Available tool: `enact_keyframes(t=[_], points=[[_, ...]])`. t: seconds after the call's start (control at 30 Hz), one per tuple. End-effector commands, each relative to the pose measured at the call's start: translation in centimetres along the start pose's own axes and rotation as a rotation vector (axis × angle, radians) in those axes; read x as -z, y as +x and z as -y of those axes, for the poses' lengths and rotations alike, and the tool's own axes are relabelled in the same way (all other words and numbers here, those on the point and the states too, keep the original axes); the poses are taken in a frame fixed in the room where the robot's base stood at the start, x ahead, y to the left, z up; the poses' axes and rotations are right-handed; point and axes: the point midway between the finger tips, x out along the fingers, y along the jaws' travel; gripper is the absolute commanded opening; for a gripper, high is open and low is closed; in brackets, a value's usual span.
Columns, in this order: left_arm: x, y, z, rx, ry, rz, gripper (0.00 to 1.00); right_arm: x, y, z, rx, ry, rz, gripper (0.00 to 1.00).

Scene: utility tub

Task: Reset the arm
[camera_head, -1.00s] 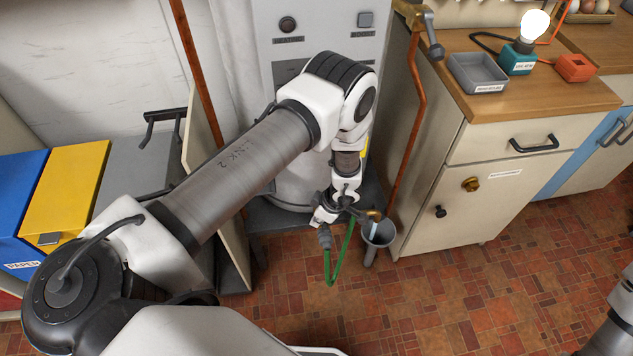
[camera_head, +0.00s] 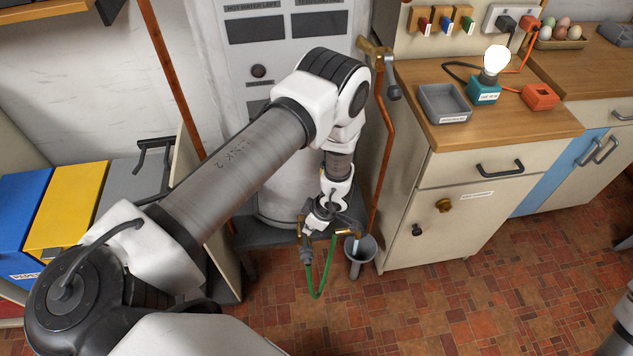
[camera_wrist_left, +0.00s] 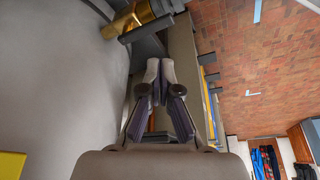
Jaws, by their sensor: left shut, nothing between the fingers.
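My left arm (camera_head: 235,160) comes in from the left and bends down in front of the white tank (camera_head: 285,195). My left gripper (camera_head: 325,228) is small in the head view, above the green hose (camera_head: 318,290) and left of the grey funnel (camera_head: 360,248). In the left wrist view the gripper's fingers (camera_wrist_left: 158,75) are together with nothing between them. A brass fitting (camera_wrist_left: 135,20) lies beyond the fingertips, apart from them in the picture. Only a dark link of my right arm (camera_head: 618,330) shows at the lower right; its gripper is out of view.
A copper pipe (camera_head: 384,150) with a brass valve stands right of the tank. A counter (camera_head: 500,125) holds a grey tray (camera_head: 443,102) and a lit bulb (camera_head: 496,60). Blue and yellow bins (camera_head: 65,205) are at the left. The tiled floor (camera_head: 450,310) in front is clear.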

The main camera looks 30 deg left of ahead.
Motion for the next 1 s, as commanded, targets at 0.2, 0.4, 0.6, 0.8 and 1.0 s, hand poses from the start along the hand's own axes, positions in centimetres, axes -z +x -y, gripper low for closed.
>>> enact_keyframes(t=[0.2,0.4,0.6,0.8,1.0], points=[[0.8,-0.8,0.1,0.002,0.0,-0.001,0.0,0.0,-0.8,0.0,0.0,-0.001,0.001,0.44],[1.1,-1.1,-0.3,-0.002,-0.009,0.001,0.0,-0.1,-0.8,0.0,0.0,-0.001,0.001,0.44],[5.0,-1.0,7.1,0.073,0.38,-0.062,0.0,-0.1,-0.8,0.0,0.0,-0.001,0.001,0.44],[7.4,-2.6,14.7,0.034,1.087,-0.027,0.0,0.0,-0.8,0.0,0.0,-0.001,0.001,0.44],[4.5,-5.6,20.6,-0.156,1.612,0.18,0.0,0.0,-0.8,0.0,0.0,-0.001,0.001,0.44]])
